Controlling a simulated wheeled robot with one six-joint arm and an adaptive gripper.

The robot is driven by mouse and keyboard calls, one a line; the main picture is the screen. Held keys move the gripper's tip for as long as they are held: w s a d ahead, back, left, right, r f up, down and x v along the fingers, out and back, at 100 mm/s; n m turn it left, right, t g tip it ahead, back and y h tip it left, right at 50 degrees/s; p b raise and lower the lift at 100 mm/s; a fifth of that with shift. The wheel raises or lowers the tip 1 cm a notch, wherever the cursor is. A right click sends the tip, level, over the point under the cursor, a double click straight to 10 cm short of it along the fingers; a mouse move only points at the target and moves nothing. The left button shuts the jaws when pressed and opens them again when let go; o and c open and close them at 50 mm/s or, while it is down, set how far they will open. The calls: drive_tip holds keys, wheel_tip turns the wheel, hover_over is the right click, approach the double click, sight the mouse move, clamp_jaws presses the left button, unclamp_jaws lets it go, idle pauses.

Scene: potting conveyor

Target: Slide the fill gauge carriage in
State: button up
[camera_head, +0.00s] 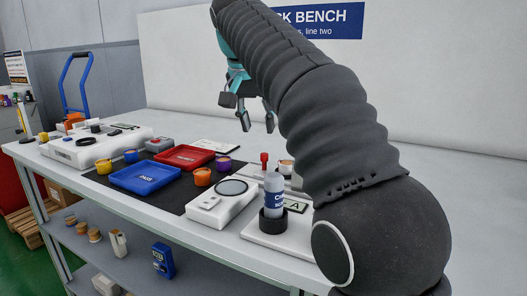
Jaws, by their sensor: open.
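A small fixture with a red-topped post (264,161) stands at the right of the bench, behind a labelled bottle. A pale-topped cup (287,168) shows beside the post, partly hidden by my arm. I cannot tell for sure whether this fixture is the fill gauge, and no carriage can be made out clearly. My gripper (257,119) is open and empty, fingers pointing down, raised above the bench and higher in the picture than the red-topped post. My arm hides the bench's right end.
The bottle (273,189) stands in a black ring near the front edge. A white device with a round dark plate (231,187) is left of it. Blue (145,178) and red (183,156) trays lie among several coloured pots. A white unit (84,149) is at far left.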

sight(264, 154)
drive_tip(key=x, duration=0.8)
drive_tip(key=shift+f, duration=0.4)
clamp_jaws()
